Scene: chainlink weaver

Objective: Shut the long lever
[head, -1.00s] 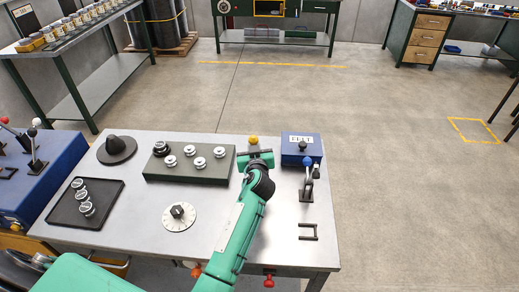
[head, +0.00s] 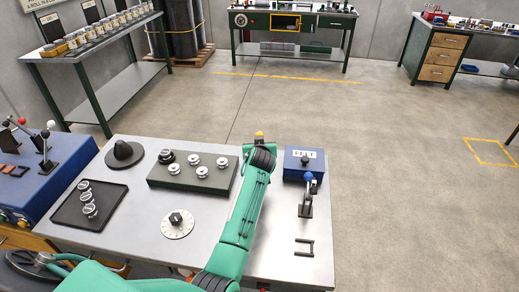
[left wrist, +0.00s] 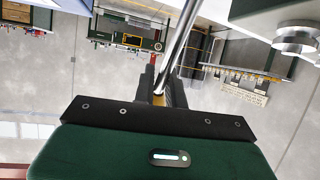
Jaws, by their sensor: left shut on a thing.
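The long lever shows in the left wrist view as a bright metal rod (left wrist: 182,38) running up between the fingers of my left gripper (left wrist: 162,82). The gripper is shut on it, with a bit of yellow between the fingers. In the head view a yellow knob (head: 259,134) shows just beyond the end of my left arm, at the table's far edge. The arm hides the gripper itself and the rod there. The lever's base is hidden. My right gripper is in neither view.
A blue box (head: 290,163) labelled FELT and a blue-knobbed lever (head: 308,178) stand close right of my left arm. A dark green block (head: 178,182) with several metal knobs, a dial (head: 177,224) and a black tray (head: 65,214) lie left. Floor beyond the table is clear.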

